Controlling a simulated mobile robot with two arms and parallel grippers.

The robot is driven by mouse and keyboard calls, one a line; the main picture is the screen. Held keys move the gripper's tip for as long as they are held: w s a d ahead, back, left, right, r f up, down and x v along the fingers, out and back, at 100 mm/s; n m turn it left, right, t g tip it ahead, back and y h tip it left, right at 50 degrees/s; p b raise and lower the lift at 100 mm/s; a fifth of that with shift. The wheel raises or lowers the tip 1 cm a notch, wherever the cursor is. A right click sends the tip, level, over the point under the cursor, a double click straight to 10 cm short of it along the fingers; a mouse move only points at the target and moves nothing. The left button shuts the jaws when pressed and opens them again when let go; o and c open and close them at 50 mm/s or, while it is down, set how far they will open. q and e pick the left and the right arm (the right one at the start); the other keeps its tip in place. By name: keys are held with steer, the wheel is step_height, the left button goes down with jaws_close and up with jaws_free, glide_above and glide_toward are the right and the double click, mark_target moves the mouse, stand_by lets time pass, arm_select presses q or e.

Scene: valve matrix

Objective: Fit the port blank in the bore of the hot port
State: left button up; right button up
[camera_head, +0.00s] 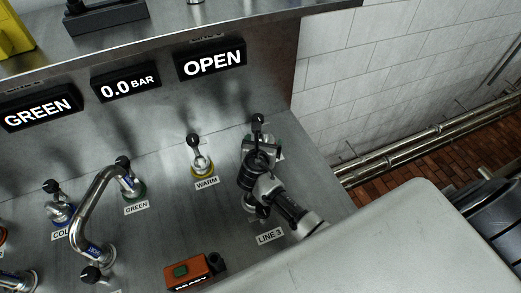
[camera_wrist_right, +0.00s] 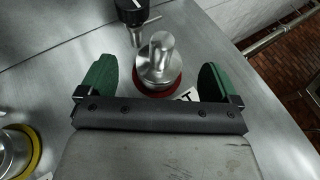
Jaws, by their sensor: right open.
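The hot port, with its red ring (camera_wrist_right: 160,82) and a partly hidden label ending in T, shows in the right wrist view. A silver metal piece with a rounded upright grip, seemingly the port blank (camera_wrist_right: 158,58), stands upright at this port. I cannot tell how deep it sits in the bore. My right gripper (camera_wrist_right: 157,82) is open, its green pads on either side of the piece with gaps. In the head view my right gripper (camera_head: 262,146) is over the port at the panel's right end and hides it. My left gripper is not in view.
A black-topped valve handle (camera_wrist_right: 131,12) stands just beyond the hot port. The yellow-ringed WARM port (camera_head: 203,168) is to the left. A bent silver pipe (camera_head: 88,200) arches farther left. An orange box (camera_head: 193,271) stands in front. Displays read GREEN, 0.0 BAR and OPEN (camera_head: 212,61).

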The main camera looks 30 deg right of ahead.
steer(key=v, duration=0.6)
steer(key=shift+s+a+r, duration=0.1)
steer(key=shift+s+a, duration=0.15)
steer(key=shift+a, duration=0.05)
step_height(320, 180, up, 8)
steer(key=p, duration=0.9)
stand_by(0.3)
